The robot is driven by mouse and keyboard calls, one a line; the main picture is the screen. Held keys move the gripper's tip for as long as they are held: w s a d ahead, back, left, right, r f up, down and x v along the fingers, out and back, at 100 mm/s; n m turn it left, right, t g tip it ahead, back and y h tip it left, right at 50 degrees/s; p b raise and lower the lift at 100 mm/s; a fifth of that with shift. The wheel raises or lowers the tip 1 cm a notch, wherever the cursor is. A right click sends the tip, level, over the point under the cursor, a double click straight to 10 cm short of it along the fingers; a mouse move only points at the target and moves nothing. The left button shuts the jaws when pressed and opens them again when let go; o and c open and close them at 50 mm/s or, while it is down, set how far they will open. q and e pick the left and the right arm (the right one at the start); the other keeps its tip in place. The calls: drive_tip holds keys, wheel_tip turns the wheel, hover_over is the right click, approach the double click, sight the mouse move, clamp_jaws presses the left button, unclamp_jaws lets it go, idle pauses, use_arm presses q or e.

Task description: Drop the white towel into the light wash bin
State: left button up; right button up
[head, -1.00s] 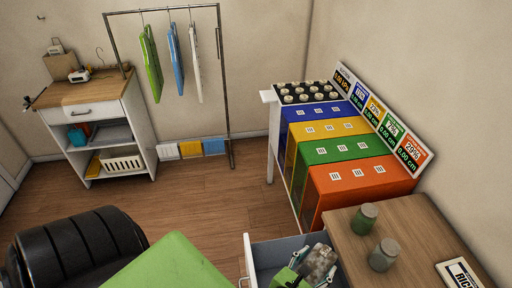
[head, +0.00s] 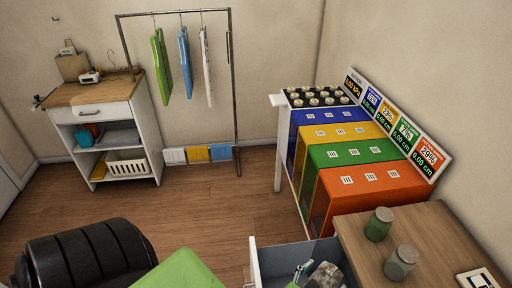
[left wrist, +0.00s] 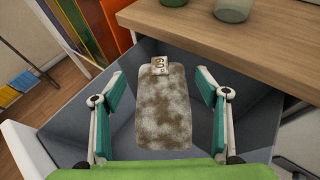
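A white flat cloth-like piece (head: 206,65), which may be the white towel, hangs on the rack in the head view. A mottled white-brown item (left wrist: 164,110) with a small numbered tag lies in the open drawer; I cannot tell whether it is a towel. It also shows at the bottom of the head view (head: 325,275). My left gripper (left wrist: 160,95) is open, with its teal fingers on either side of this item and gaps visible on both sides. No bin is clearly marked as light wash. My right gripper is out of view.
The open drawer (head: 256,262) juts out beside a wooden top (head: 415,235) with two jars. Coloured cabinets (head: 375,185) line the right. A shelf unit (head: 105,112) and white, yellow and blue squares (head: 197,153) stand at the back. The floor between is clear.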

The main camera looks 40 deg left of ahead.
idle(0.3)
use_arm(q)
drive_tip(key=v, duration=1.2)
